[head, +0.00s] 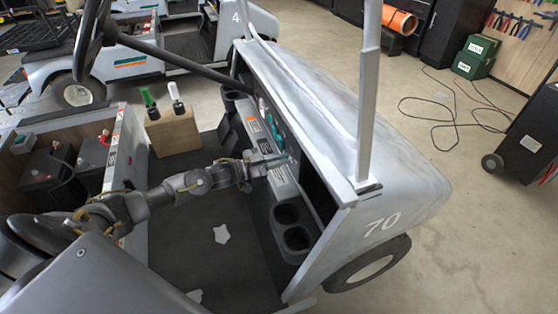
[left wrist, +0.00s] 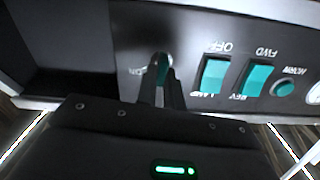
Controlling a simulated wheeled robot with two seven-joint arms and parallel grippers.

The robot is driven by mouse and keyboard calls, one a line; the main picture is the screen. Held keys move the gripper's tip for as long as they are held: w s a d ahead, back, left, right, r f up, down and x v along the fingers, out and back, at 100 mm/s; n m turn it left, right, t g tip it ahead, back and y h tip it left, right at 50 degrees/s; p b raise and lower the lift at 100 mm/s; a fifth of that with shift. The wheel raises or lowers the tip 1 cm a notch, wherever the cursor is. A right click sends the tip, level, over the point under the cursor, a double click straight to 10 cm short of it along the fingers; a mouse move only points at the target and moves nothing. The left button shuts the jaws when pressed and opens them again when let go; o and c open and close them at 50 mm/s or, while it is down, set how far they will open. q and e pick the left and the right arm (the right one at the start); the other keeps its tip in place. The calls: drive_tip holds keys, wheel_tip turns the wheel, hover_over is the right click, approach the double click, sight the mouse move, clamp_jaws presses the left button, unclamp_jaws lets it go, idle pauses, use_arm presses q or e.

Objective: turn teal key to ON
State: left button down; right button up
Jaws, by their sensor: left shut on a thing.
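The teal key (left wrist: 162,66) sits in a round lock on the cart's grey dash panel (left wrist: 185,30), which shows upside down in the left wrist view. In the head view my left gripper (head: 286,160) reaches across the cart to the dash, and the key is too small to make out there. The key's exact angle is partly hidden by the fingers. My right gripper is not in view.
Beside the key are a teal lamp switch (left wrist: 214,76), a FWD/REV switch (left wrist: 257,79) and a round horn button (left wrist: 284,88). The steering wheel (head: 88,38) and its column pass above my arm. Cup holders (head: 292,225) lie below the dash. A roof post (head: 367,100) stands at right.

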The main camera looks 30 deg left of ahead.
use_arm(q)
drive_tip(key=m+b, duration=0.1)
drive_tip(key=m, duration=0.3)
drive_tip(key=m+b, duration=0.1)
drive_tip(key=m, duration=0.2)
drive_tip(key=shift+s+d+f+m, duration=0.15)
drive_tip(key=shift+d+f+m, duration=0.05)
drive_tip(key=shift+m, duration=0.2)
drive_tip(key=shift+m+b, duration=0.45)
drive_tip(key=shift+m, duration=0.95)
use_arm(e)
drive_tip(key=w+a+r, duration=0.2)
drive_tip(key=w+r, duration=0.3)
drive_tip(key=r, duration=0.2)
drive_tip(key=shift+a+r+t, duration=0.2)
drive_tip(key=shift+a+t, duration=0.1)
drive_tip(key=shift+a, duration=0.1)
use_arm(q)
drive_tip(key=c, duration=1.5)
unclamp_jaws()
drive_tip(key=shift+s, duration=0.1)
